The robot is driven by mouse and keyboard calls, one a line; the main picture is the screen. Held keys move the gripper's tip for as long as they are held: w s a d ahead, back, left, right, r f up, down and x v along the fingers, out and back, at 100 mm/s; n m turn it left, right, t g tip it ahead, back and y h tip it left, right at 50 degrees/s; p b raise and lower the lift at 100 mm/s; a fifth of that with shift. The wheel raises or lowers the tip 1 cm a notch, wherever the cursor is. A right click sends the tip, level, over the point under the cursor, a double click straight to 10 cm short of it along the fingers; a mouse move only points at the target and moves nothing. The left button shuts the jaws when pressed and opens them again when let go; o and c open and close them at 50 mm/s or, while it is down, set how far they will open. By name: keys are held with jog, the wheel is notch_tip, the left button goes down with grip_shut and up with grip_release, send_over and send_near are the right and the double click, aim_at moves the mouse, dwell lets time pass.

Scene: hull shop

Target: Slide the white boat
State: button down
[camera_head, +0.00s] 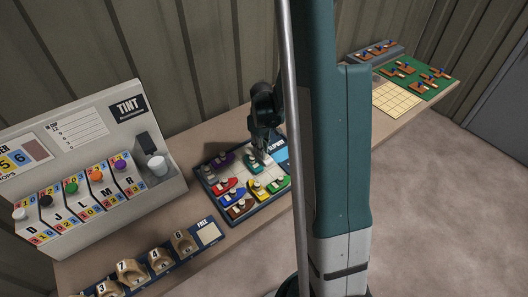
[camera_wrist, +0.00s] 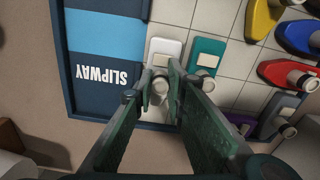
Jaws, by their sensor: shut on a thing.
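The white boat (camera_wrist: 166,48) lies at the edge of the gridded tray, against the blue SLIPWAY strip (camera_wrist: 105,42) in the wrist view. My gripper (camera_wrist: 162,78) is shut on the knob at the boat's near end. A teal boat (camera_wrist: 207,52) sits right beside the white boat, with a narrow gap between them. In the head view, my gripper (camera_head: 263,150) reaches down at the back of the boat tray (camera_head: 230,222), beside the SLIPWAY strip (camera_head: 281,150). There the white boat is mostly hidden by my gripper.
Yellow (camera_wrist: 264,18), red (camera_wrist: 284,73) and grey (camera_wrist: 279,107) boats crowd the tray beyond the teal one. A purple boat (camera_head: 219,163) sits at its back left. The tint machine (camera_head: 95,165) stands left; a numbered rack (camera_head: 160,262) lies in front.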

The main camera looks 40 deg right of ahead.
jog(key=w+b, duration=0.1)
jog(key=w, duration=0.3)
jog(key=shift+w+f, duration=0.1)
jog(key=shift+w, duration=0.65)
jog(key=c, duration=2.4)
grip_release()
jog(key=shift+w, duration=0.1)
jog(key=shift+o, duration=0.4)
jog(key=shift+r, duration=0.25)
notch_tip(320, 180, up, 12)
jog(key=shift+f, duration=0.15)
